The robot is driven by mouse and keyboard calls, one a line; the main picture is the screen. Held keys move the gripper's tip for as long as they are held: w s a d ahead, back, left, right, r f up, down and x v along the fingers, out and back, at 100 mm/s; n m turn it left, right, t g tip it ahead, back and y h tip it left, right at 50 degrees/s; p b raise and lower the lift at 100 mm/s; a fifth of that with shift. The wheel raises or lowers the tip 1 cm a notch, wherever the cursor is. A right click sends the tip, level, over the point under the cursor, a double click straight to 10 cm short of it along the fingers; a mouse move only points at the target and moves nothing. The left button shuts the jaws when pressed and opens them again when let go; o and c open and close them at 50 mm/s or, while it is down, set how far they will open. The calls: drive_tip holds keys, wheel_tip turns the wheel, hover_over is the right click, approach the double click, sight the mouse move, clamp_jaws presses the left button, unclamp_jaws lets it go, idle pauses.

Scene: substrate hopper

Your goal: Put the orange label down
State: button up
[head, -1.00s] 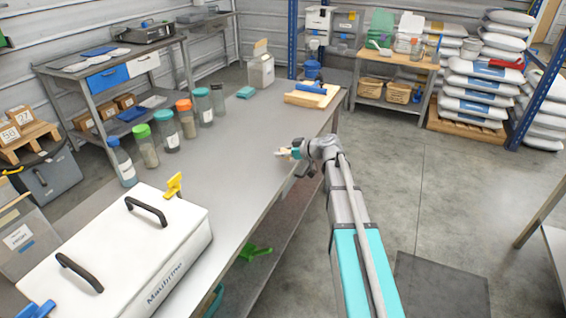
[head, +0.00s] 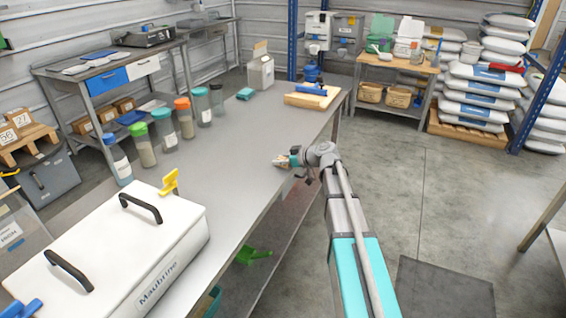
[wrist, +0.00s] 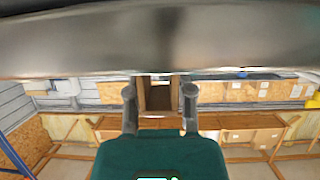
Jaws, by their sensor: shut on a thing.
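My gripper (head: 280,161) is at the right edge of the long grey bench (head: 225,155), low over or at its top; I cannot tell whether it touches. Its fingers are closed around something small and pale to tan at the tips. In the wrist view my gripper's two fingers (wrist: 159,97) stand apart with a brown patch between them. No clear orange label face shows in either view; if it is the held thing, the fingers hide most of it.
A white lidded box (head: 125,250) fills the near end of the bench, with a yellow tool (head: 169,182) behind it. Several capped bottles (head: 163,130) line the left edge. A wooden board (head: 311,97) lies at the far end. The bench middle is clear.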

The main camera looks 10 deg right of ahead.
drive_tip(key=shift+f, duration=0.15)
drive_tip(key=o, duration=0.8)
drive_tip(key=shift+c, duration=0.2)
drive_tip(key=shift+r, duration=0.25)
drive_tip(key=p+v, duration=0.4)
drive_tip(key=v, duration=0.8)
drive_tip(key=shift+p, duration=0.3)
